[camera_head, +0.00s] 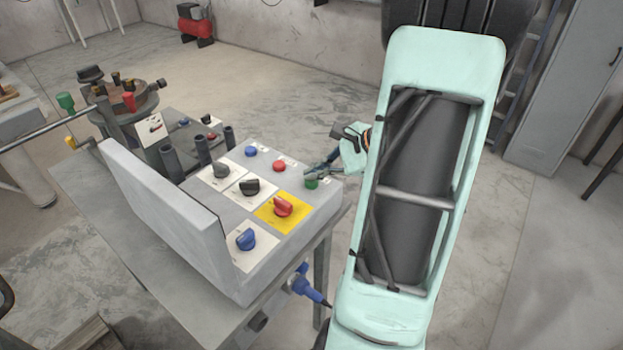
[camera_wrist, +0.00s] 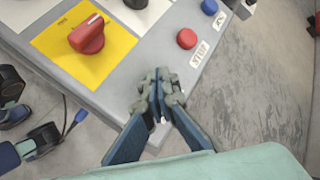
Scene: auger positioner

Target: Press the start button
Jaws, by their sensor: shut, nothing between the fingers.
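The green button (camera_head: 312,183) sits at the right edge of the grey control panel (camera_head: 318,205) in the head view, in line with a red and a blue button. Its label cannot be read. My gripper (camera_head: 318,170) is shut and empty, with its fingertips right at the green button. I cannot tell whether they touch it. In the wrist view the closed fingertips (camera_wrist: 157,88) point down at the panel edge, and the green button is hidden behind them. The red button (camera_wrist: 187,39) beside them has a STOP label.
A red rotary knob (camera_head: 283,206) on a yellow plate, black knobs (camera_head: 249,187) and a blue knob (camera_head: 246,239) stand up from the panel. A blue button (camera_head: 251,151) is farther back. A blue plug (camera_head: 302,284) juts out below the panel. Open floor lies to the right.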

